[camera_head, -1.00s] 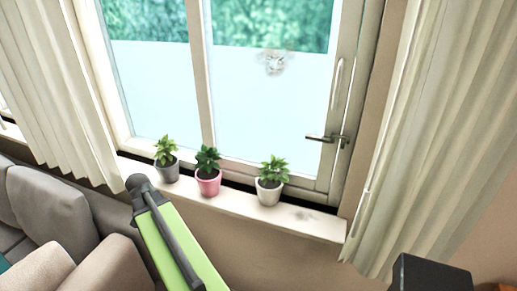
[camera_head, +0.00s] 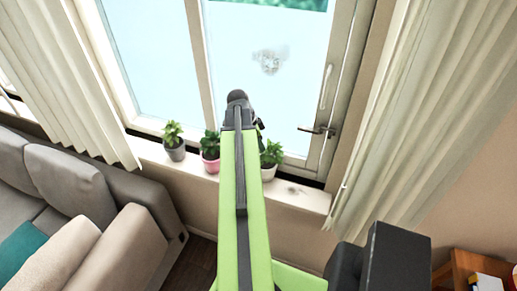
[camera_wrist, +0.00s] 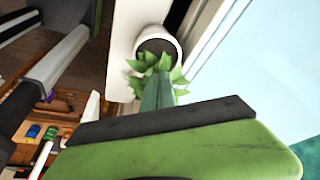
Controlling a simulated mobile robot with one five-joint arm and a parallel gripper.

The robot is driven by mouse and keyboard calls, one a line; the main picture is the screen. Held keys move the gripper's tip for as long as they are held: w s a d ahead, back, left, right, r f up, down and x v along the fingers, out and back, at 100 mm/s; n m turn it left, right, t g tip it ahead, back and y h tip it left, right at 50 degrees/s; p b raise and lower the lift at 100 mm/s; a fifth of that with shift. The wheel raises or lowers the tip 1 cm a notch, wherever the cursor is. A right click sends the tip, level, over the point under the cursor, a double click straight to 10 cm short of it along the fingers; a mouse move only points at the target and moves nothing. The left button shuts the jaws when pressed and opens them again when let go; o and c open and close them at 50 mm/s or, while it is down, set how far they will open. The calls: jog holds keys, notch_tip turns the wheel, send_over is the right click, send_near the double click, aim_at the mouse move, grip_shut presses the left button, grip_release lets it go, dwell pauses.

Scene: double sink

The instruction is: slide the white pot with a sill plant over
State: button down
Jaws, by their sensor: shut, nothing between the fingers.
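The white pot (camera_head: 268,174) with a green sill plant (camera_head: 271,153) stands upright on the window sill, rightmost of three pots. My arm partly hides its left side in the head view. In the wrist view the white pot (camera_wrist: 155,34) shows its rim and dark soil, with leaves (camera_wrist: 135,86) spreading towards the camera. My gripper (camera_wrist: 156,80) is shut and empty, its narrow tip overlapping the leaves in that view. I cannot tell whether it touches them. In the head view the fingers are mostly hidden behind my arm.
A pink pot (camera_head: 210,165) and a grey pot (camera_head: 174,154) stand left of the white one. The sill (camera_head: 313,200) is free to its right, with a dark smudge. The window (camera_head: 285,90) is behind; a curtain (camera_head: 400,100) hangs right. A sofa (camera_head: 75,195) is at left.

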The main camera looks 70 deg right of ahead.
aim_at(269, 162)
jog(key=b+x, duration=0.8)
jog(key=x, duration=0.1)
jog(key=shift+f, duration=0.4)
jog(key=w, duration=0.1)
jog(key=w+a+r+p, duration=0.1)
jog(key=a, duration=0.1)
jog(key=shift+w+r, duration=0.25)
jog(key=shift+w, duration=0.15)
jog(key=shift+w+a, duration=0.3)
jog(key=shift+w, duration=0.05)
